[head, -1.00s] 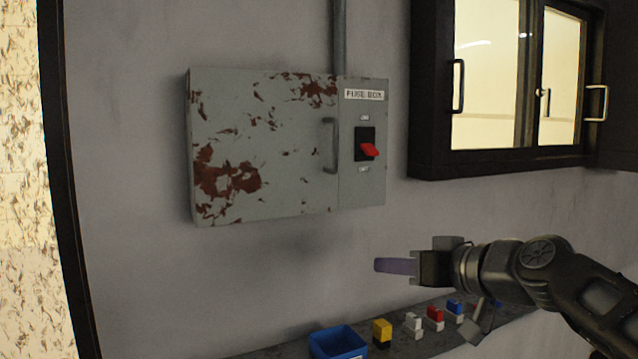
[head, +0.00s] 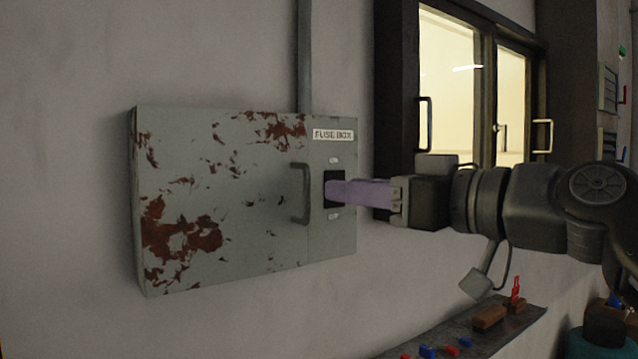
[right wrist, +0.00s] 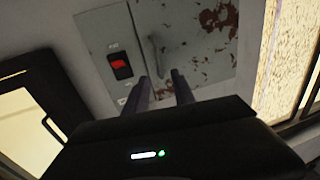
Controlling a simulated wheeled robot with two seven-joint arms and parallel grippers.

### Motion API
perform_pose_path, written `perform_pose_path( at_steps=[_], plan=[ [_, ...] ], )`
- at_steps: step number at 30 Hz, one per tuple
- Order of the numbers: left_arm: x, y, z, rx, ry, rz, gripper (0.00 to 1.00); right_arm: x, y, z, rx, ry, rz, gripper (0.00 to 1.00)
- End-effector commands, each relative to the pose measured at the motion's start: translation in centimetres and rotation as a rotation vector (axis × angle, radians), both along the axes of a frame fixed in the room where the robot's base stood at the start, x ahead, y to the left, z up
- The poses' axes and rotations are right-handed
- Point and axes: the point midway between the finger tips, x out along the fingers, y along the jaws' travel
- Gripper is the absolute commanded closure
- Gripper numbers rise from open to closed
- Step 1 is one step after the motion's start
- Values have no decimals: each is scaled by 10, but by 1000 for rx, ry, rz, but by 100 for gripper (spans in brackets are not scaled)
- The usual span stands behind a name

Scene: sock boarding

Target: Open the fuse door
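The grey, rust-patched fuse door (head: 235,240) is shut on the wall box, with its vertical bar handle (head: 304,193) near the right edge. The black switch plate (head: 333,203) is right of the handle. My right gripper (head: 334,192) comes in from the right, its purple fingers covering the red switch lever in the head view. In the right wrist view the picture is turned over: the red switch (right wrist: 121,64) and handle (right wrist: 154,55) lie beyond two spread, empty fingers (right wrist: 159,77). The handle lines up with the gap between them. My left gripper is out of view.
A dark-framed window cabinet (head: 397,120) with bar handles hangs to the right of the box. A narrow shelf (head: 500,335) with small coloured pieces runs below on the right. The wall left of and below the box is clear.

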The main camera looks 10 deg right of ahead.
Motion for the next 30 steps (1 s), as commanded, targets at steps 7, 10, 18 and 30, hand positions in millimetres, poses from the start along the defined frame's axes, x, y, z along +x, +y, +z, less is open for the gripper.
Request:
perform_pose_path(
  at_steps=[7,10,18,30],
  plan=[
    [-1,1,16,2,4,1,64,34,21,2,2,5,1,69],
    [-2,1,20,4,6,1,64,44,28,2,1,4,0,69],
    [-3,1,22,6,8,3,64,53,34,0,1,2,-1,69],
    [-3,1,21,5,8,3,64,53,34,0,1,2,-1,90]
  ],
)
